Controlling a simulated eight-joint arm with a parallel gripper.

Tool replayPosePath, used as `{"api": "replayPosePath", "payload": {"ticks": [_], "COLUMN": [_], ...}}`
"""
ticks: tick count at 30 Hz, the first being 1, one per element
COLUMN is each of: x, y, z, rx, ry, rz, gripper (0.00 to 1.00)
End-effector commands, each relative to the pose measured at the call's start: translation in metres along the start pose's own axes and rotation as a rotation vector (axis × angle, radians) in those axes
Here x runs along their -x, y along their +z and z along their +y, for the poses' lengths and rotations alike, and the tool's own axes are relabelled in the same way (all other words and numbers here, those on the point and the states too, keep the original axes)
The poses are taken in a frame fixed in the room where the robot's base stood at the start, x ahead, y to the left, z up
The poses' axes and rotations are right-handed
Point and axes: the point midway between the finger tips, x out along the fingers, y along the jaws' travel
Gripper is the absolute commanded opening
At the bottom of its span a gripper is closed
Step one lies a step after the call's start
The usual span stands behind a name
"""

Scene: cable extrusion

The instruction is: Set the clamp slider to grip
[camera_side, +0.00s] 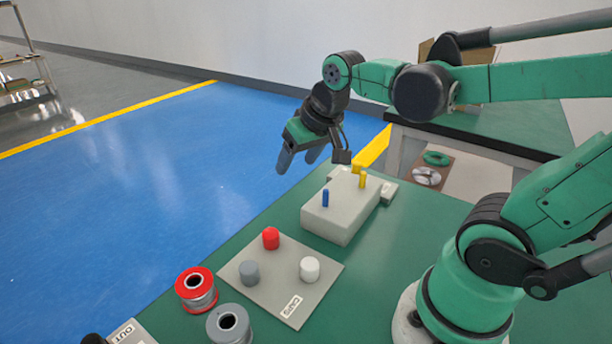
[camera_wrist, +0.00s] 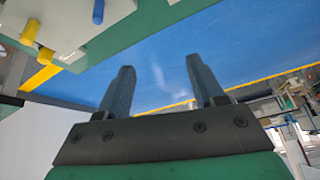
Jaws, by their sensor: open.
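A light grey box (camera_side: 328,224) sits on the green table, with a blue peg (camera_side: 325,198) and a yellow peg (camera_side: 362,180) standing up from its top. A second yellow part shows behind the yellow peg. I cannot tell which of these is the clamp slider, nor its setting. My gripper (camera_side: 299,161) is open and empty, in the air beyond the box's far left side and apart from it. In the wrist view my gripper (camera_wrist: 160,70) has its two fingers spread with nothing between them. The blue peg (camera_wrist: 98,12) and yellow pegs (camera_wrist: 30,32) show at the upper left there.
A grey plate (camera_side: 286,283) with red, grey and white knobs lies nearer on the table. A second table (camera_side: 510,130) is behind. Blue floor (camera_side: 150,190) lies open at left.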

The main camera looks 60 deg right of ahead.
Motion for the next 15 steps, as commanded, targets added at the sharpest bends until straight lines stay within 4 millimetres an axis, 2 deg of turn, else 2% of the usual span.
{"api": "replayPosePath", "payload": {"ticks": [1, 3, 7, 12, 15], "x": [-0.004, -0.011, -0.027, -0.051, -0.062], "y": [-0.013, -0.026, -0.043, -0.046, -0.04], "z": [0.017, 0.041, 0.091, 0.159, 0.189], "rx": [-0.094, -0.229, -0.48, -0.783, -0.914], "ry": [0.034, 0.078, 0.155, 0.242, 0.277], "rz": [-0.036, -0.092, -0.19, -0.301, -0.348], "gripper": [0.61, 0.61, 0.61, 0.61, 0.61]}}
